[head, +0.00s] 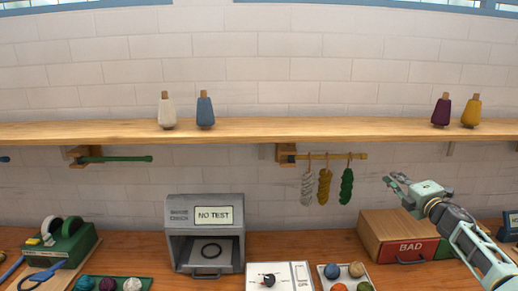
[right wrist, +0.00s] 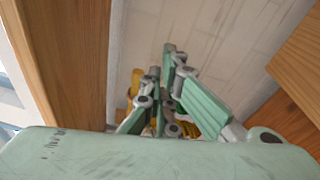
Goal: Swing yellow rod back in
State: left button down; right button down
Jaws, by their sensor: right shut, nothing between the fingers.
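The yellow rod (head: 359,156) extends rightward from a wooden bracket (head: 287,153) under the shelf, roughly along the wall in the head view. Three skeins hang from it: a grey one (head: 307,188), a mustard one (head: 324,186) and a green one (head: 346,186). My right gripper (head: 391,178) is shut and empty, to the right of the rod's tip and a little below it, apart from the green skein. In the right wrist view its fingers (right wrist: 168,55) partly hide yellow and green pieces behind them. My left gripper is out of view.
The wooden shelf (head: 250,130) runs above the rod and carries several yarn cones. A green rod (head: 115,158) sits on another bracket at left. Below are a grey NO TEST box (head: 205,201), a BAD box (head: 385,232) and trays of yarn balls.

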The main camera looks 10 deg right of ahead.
jog(key=s+a+f+m+g, duration=0.15)
jog(key=a+f+m, duration=0.25)
jog(key=a+f, duration=0.95)
jog(key=s+a+f+m+g+h, duration=0.25)
jog(key=s+a+f+m, duration=0.25)
jog(key=s+a+f, duration=0.55)
jog(key=s+a+f+m+g, duration=0.2)
jog(key=s+a+f, duration=0.1)
jog(key=s, duration=0.5)
jog(key=s+a+f+m+g, duration=0.3)
jog(key=s+a+f, duration=0.1)
jog(key=s, duration=0.5)
jog(key=s+a+r+m+g+y, duration=0.15)
jog(key=s+m+g, duration=0.4)
jog(key=s, duration=1.85)
notch_tip(320, 180, down, 26)
jog(key=s+n+g, duration=0.1)
jog(key=s+g, duration=0.1)
jog(key=s+d+f, duration=0.2)
jog(key=s+f, duration=1.5)
jog(key=shift+d+g, duration=0.15)
jog(key=shift+g, duration=0.3)
